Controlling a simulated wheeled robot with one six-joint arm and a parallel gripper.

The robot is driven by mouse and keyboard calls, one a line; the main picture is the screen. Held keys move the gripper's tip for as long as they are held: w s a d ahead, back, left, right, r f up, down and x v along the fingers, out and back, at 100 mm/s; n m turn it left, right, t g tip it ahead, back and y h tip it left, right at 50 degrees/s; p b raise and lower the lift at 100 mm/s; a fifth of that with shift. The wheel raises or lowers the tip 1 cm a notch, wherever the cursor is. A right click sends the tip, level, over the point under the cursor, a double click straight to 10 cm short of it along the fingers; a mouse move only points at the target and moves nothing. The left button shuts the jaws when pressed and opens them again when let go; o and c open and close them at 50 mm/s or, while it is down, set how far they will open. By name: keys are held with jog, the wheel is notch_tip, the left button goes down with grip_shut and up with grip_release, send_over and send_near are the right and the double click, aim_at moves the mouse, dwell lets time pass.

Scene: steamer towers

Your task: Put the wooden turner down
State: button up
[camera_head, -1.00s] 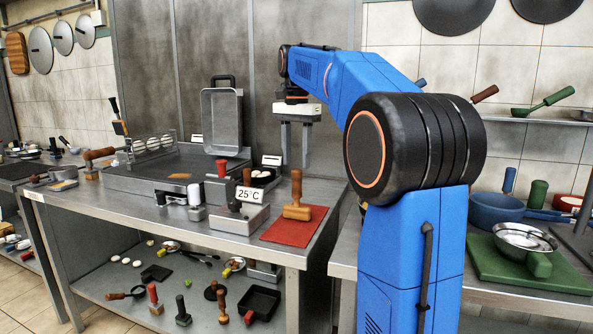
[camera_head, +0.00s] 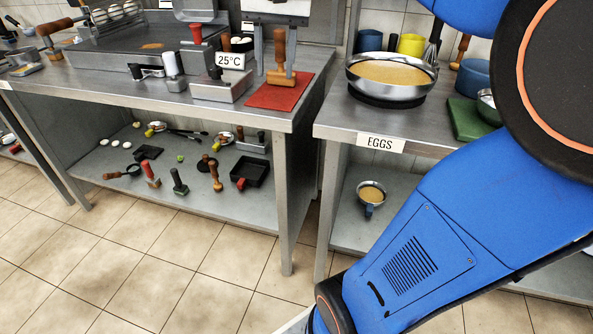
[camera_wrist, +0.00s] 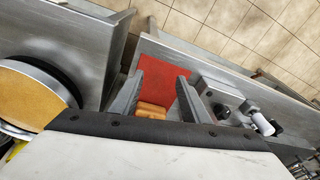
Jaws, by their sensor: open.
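The wooden turner (camera_head: 279,48) stands on the red mat (camera_head: 262,97), its handle upright and its wider wooden foot down on the mat. My gripper (camera_head: 274,74) is open, with one finger on either side of the turner. In the wrist view the turner (camera_wrist: 152,109) shows between the two spread fingers of my gripper (camera_wrist: 161,80), with the red mat (camera_wrist: 158,68) beyond. Gaps show beside the wood there. The top of the turner is partly hidden by my gripper in the wrist view.
A griddle (camera_head: 130,45) is farther left. On the right counter, a steel bowl of yellow liquid (camera_head: 391,83) stands past a gap between the tables. Several tools lie on the lower shelf.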

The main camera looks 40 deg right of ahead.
jog(key=s+a+f+n+t, duration=0.1)
jog(key=s+a+f+n, duration=0.2)
jog(key=s+f, duration=0.6)
jog(key=s+a+f+n+t, duration=0.1)
jog(key=s+a+f+n, duration=0.2)
jog(key=s+f, duration=0.5)
notch_tip(320, 180, down, 4)
jog(key=shift+s+a+f+n+t, duration=0.15)
jog(key=shift+s+a+n+t, duration=0.25)
jog(key=shift+n, duration=0.4)
jog(key=shift+o, duration=0.4)
